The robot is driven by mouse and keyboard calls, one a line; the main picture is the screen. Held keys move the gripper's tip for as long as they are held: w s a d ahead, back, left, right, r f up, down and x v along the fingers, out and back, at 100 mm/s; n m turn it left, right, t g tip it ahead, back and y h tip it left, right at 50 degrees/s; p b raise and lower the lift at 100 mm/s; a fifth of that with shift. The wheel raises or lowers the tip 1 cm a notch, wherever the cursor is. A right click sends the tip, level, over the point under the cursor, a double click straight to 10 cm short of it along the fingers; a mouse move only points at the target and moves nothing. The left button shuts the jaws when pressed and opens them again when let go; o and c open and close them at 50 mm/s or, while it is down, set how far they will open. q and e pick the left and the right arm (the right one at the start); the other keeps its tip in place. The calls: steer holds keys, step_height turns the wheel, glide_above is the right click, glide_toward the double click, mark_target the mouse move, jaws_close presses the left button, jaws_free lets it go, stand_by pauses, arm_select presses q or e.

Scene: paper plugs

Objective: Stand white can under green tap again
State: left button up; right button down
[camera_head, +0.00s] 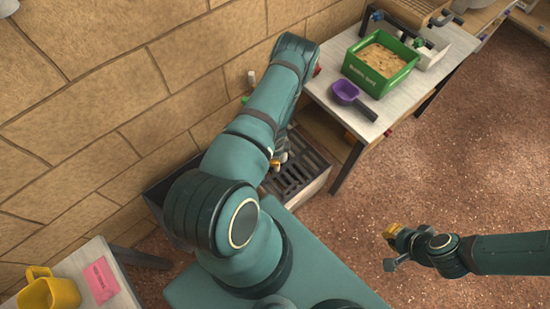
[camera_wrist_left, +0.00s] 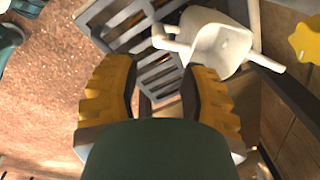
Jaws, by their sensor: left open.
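The white can (camera_wrist_left: 222,42) shows at the top of the left wrist view, with a handle-like part on its left and a thin spout on its right. It is by the grey slatted grate (camera_wrist_left: 150,52); I cannot tell whether it stands or lies. My left gripper (camera_wrist_left: 157,100) is open and empty, with the can beyond its right finger, apart from it. In the head view my left arm hides the can and most of that gripper. A small green part (camera_head: 245,99) at the wall may be the green tap. My right gripper (camera_head: 391,245) is away over the floor.
A grated trough (camera_head: 300,178) sits against the brick wall. The bench (camera_head: 335,112) at the back right holds a green box (camera_head: 380,85) and a purple scoop (camera_head: 345,92). A yellow mug (camera_head: 62,292) stands front left. A yellow star-shaped knob (camera_wrist_left: 305,40) is beside the can.

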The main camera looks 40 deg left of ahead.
arm_select(q)
steer(key=s+d+r+n+h, duration=0.2)
steer(key=d+r+n, duration=0.3)
steer(key=d+r, duration=0.7)
steer(key=s+d+r+n+h, duration=0.2)
steer(key=d+r+n, duration=0.3)
steer(key=d+r, duration=0.8)
steer(key=d, duration=0.3)
steer(key=shift+n+t+h, duration=0.3)
steer(key=shift+t, duration=0.1)
steer(key=shift+s+f, duration=0.1)
